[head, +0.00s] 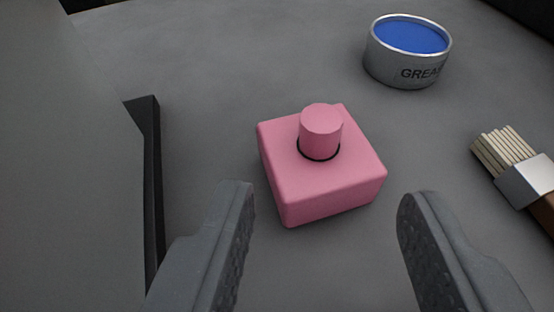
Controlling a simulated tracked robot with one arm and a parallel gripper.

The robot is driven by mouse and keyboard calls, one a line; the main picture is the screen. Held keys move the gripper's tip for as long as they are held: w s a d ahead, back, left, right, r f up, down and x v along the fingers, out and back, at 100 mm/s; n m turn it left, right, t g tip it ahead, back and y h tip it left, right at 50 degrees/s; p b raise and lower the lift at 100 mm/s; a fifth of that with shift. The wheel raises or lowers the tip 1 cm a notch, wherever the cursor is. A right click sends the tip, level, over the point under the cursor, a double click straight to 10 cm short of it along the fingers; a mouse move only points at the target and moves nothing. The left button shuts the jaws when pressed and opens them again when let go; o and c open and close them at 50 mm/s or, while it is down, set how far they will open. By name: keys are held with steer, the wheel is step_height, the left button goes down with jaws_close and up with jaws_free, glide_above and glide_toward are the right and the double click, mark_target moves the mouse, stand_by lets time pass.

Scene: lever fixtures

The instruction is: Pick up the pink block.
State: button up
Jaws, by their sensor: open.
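The pink block (322,185) is a rounded square body with a short pink cylindrical knob on top and a dark ring at the knob's base. It stands upright on the grey surface near the middle of the head view. My gripper (325,205) is open, with one dark grey finger at the lower left and the other at the lower right. The block lies ahead of the fingers and in line with the gap between them. Both fingers look apart from it, and nothing is held.
A metal tin (407,52) with blue contents and lettering starting "GREA" stands at the upper right. A brush (522,180) with pale bristles lies at the right edge. A black raised edge (152,190) runs along the left. The grey surface around the block is clear.

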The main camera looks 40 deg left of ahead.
mark_target(321, 131)
steer(key=shift+r+x, duration=0.15)
steer(key=shift+x, duration=1.5)
steer(key=shift+r+x, duration=0.1)
steer(key=shift+x, duration=1.6)
steer(key=shift+a, duration=0.15)
jaws_close()
